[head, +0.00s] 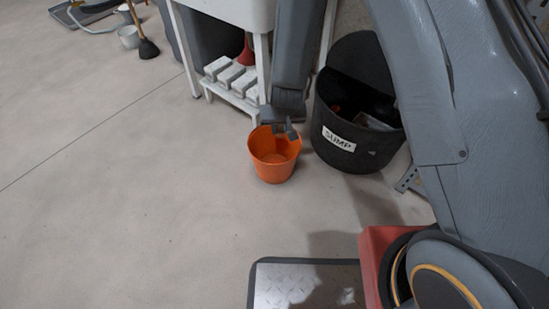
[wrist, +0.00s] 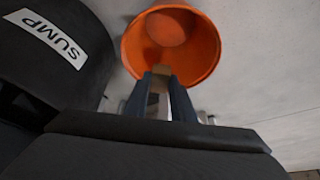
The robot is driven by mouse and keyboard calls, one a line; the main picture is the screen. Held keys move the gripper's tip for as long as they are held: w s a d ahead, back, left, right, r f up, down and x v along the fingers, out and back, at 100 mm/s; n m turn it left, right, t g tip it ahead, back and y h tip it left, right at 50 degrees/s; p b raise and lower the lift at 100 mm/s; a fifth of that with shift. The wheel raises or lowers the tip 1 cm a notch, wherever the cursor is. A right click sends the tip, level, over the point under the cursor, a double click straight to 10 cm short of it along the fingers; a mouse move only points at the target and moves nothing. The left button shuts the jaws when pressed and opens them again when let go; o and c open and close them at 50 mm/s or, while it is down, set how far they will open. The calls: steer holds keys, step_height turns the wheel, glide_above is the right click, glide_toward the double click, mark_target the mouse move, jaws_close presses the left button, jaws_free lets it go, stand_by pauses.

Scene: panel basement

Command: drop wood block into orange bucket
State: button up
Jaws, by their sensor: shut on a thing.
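An orange bucket (head: 274,158) stands upright on the floor in the head view, to the left of the black sump bin. My gripper (head: 287,129) is at the bucket's top edge there, and my arm comes down to it from behind. In the wrist view the bucket (wrist: 203,50) opens toward me just beyond my fingertips (wrist: 160,78). The fingers are shut on a small brown wood block (wrist: 161,70), which appears over the near part of the bucket's opening. Its exact height above the rim cannot be told. The block is too small to make out in the head view.
A black bin marked SUMP (head: 350,148) stands close to the bucket's right. A white stand (head: 240,98) with pale blocks on its shelf is behind it.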

mark_target(280, 136)
steer(key=shift+f+b, duration=2.5)
steer(key=shift+b, duration=0.4)
steer(key=o, duration=1.1)
steer(key=shift+c, duration=0.2)
steer(key=shift+r, duration=0.15)
steer(key=shift+p+v, duration=2.3)
steer(key=shift+v, duration=1.5)
steer(key=shift+s, duration=0.1)
